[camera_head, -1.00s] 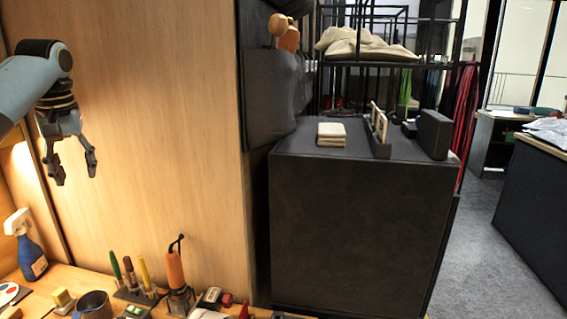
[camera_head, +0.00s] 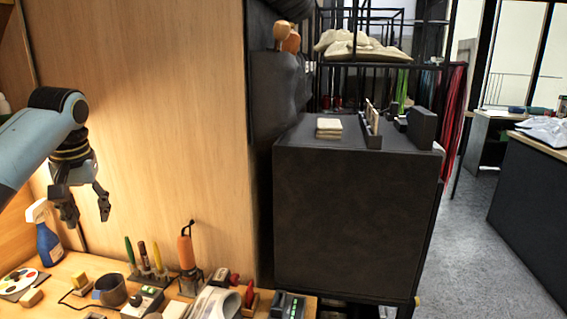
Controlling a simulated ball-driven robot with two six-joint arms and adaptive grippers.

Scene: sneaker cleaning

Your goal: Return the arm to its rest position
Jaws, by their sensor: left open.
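My left gripper (camera_head: 87,206) hangs in the air at the left of the head view, in front of the wooden panel. Its fingers point down, are spread apart and hold nothing. It is above the workbench (camera_head: 75,262) and up and to the right of the blue spray bottle. My left arm comes in from the left edge. My right gripper is not in view. No sneaker can be made out for certain.
A blue spray bottle (camera_head: 46,236), a dark mug (camera_head: 111,290), a rack of brushes (camera_head: 147,265) and an orange-handled tool (camera_head: 186,252) stand on the crowded bench. A dark cabinet (camera_head: 350,215) stands at the right, with open grey floor (camera_head: 455,240) beyond it.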

